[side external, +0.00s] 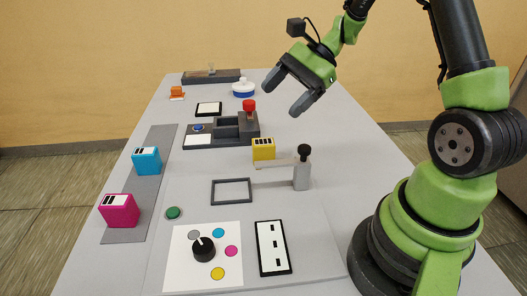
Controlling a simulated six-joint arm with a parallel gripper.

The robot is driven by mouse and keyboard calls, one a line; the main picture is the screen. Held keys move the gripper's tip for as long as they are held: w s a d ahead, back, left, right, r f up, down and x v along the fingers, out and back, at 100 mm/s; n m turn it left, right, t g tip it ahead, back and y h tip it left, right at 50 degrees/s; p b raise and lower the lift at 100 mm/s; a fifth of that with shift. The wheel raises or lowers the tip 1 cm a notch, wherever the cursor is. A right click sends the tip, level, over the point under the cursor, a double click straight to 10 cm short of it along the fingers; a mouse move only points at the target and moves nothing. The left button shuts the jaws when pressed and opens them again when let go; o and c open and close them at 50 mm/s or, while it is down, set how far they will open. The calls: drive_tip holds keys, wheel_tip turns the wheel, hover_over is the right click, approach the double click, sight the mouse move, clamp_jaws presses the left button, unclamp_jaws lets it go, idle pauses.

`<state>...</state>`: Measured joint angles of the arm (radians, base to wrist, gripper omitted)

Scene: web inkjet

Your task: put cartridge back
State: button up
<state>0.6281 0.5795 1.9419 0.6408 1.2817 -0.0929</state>
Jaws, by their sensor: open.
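A yellow cartridge (263,150) with a dark-marked label stands near the middle of the table, just behind the pale arm of a grey post. A cyan cartridge (147,161) and a magenta cartridge (119,211) stand on a long grey strip (126,236) at the left. My gripper (282,101) is open and empty, high above the table. In the picture it is up and to the right of the yellow cartridge, clear of everything.
The grey post (301,177) has a black knob. A dark grey station (228,127) with a red knob (249,106) stands behind the yellow cartridge. A dark frame (232,181), green button (173,212) and dial sheet (180,274) lie in front. The right table side is mostly clear.

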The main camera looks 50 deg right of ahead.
sight(262, 142)
drive_tip(key=d+f+m+t, duration=0.1)
drive_tip(key=d+f+m, duration=0.1)
drive_tip(key=f+m, duration=0.1)
drive_tip(key=w+d+f+m+t, duration=0.1)
drive_tip(key=d+f+m+t, duration=0.1)
drive_tip(key=f, duration=0.3)
drive_tip(key=d+f+m+t, duration=0.2)
drive_tip(key=d+f+m, duration=0.1)
drive_tip(key=d+f, duration=0.1)
drive_tip(key=shift+w+d+m+y, duration=0.1)
drive_tip(key=shift+w+m+y, duration=0.05)
drive_tip(key=shift+m+y, duration=0.15)
drive_tip(key=x, duration=0.9)
drive_tip(key=shift+w+f, duration=0.2)
drive_tip(key=shift+w, duration=0.1)
drive_tip(key=c, duration=1.1)
drive_tip(key=shift+c, duration=0.2)
drive_tip(key=shift+r, duration=0.1)
